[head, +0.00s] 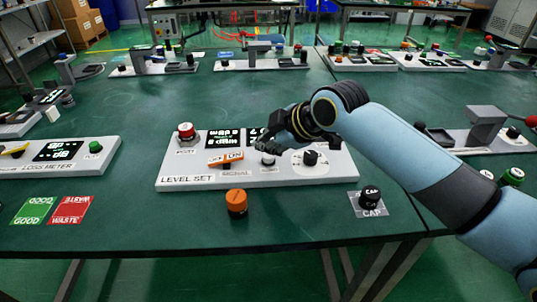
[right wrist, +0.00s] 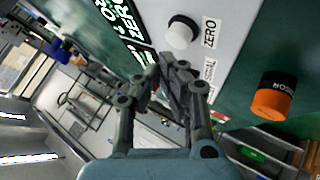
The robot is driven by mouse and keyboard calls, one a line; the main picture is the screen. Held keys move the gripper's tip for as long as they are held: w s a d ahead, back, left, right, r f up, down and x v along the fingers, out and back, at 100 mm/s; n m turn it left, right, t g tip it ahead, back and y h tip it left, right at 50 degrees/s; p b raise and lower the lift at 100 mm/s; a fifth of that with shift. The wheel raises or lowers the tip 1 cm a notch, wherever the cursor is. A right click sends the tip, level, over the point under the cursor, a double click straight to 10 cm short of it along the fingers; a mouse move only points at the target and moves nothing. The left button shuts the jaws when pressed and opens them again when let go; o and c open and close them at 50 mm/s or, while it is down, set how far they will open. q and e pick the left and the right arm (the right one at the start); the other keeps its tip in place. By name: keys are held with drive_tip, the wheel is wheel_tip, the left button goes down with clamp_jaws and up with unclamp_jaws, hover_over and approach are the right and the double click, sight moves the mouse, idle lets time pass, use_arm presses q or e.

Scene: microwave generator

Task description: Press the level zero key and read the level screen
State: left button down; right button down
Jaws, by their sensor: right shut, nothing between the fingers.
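The white LEVEL SET panel (head: 190,183) lies on the green table in the head view. Its round zero key (head: 268,160) is just below my right gripper; the right wrist view shows it as a white button (right wrist: 183,30) beside a ZERO label. My right gripper (head: 264,142) is shut and empty over the panel, apart from the key in the right wrist view (right wrist: 168,82). The left screen (head: 222,139) is lit, its text too small to read surely. The right screen (head: 258,132) is partly hidden by my gripper; the word ZERO shows on a screen (right wrist: 132,22) in the wrist view.
A red button (head: 186,131), an orange-white switch (head: 226,158) and a black knob (head: 310,158) stand on the panel. An orange cylinder (head: 237,203) and a black cap (head: 370,197) stand in front. A LOSS METER panel (head: 95,155) is at left. GOOD (head: 34,210) and WASTE (head: 72,209) cards lie front left.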

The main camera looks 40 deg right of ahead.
sight(266, 157)
drive_tip(key=shift+f, duration=0.1)
idle(0.5)
drive_tip(key=shift+f, duration=0.35)
drive_tip(key=shift+f+b, duration=0.3)
drive_tip(key=shift+f, duration=0.3)
idle(0.6)
drive_tip(key=shift+r, duration=0.1)
drive_tip(key=shift+r+p, duration=0.95)
drive_tip(key=shift+p, duration=0.15)
wheel_tip(266, 157, up, 5)
drive_tip(key=p, duration=0.5)
drive_tip(key=shift+r, duration=0.1)
